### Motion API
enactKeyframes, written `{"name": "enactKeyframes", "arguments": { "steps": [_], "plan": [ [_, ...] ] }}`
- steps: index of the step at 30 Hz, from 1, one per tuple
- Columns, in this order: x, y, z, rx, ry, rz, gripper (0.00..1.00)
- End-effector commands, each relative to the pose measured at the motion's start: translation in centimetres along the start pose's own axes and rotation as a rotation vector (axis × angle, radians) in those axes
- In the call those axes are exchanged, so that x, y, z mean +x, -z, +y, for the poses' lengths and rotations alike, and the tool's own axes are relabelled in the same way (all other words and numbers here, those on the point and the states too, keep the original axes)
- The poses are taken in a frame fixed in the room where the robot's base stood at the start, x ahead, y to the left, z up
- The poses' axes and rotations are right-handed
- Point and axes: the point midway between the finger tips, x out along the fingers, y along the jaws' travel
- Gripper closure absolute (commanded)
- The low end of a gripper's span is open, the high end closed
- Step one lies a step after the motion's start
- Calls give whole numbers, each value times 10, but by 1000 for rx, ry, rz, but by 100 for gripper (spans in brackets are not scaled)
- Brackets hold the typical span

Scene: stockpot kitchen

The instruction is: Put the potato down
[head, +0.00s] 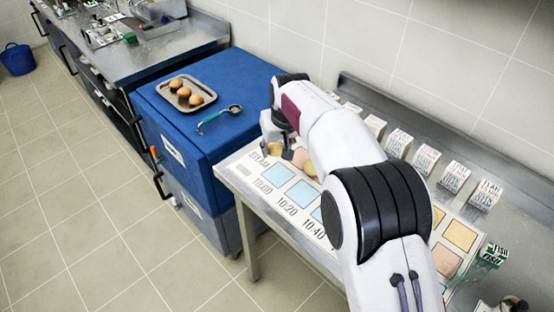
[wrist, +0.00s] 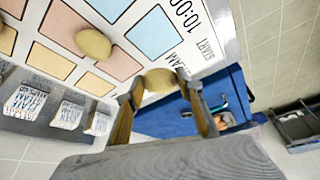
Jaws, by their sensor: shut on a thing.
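My gripper (wrist: 160,104) is shut on a tan potato (wrist: 159,80), which sits between its two fingertips. In the head view my gripper (head: 287,151) is at the far left end of the printed board (head: 243,170), partly hidden by my arm. The board has blue, pink and yellow squares and time labels. In the wrist view, the held potato is near the "START" lettering; I cannot tell whether it touches the board. A second potato (wrist: 93,43) lies on the board by a pink square, and a third (wrist: 7,39) is at the picture's left edge.
Several small printed cartons (head: 455,177) stand along the back of the steel table. A blue cabinet (head: 176,118) beside it bears a tray (head: 167,92) with three brown round items and a green-handled utensil (head: 218,118).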

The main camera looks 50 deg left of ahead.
Motion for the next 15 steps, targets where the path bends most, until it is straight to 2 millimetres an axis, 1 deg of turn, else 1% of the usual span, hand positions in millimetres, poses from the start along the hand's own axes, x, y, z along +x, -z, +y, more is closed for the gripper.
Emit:
{"name": "enactKeyframes", "arguments": {
  "steps": [5,8,11,15],
  "plan": [
    [0,0,0,0,0,0,85],
    [4,-2,0,0,0,-1,85],
    [13,-6,0,0,0,-3,85],
    [29,-13,0,0,0,-4,85]
  ]
}}
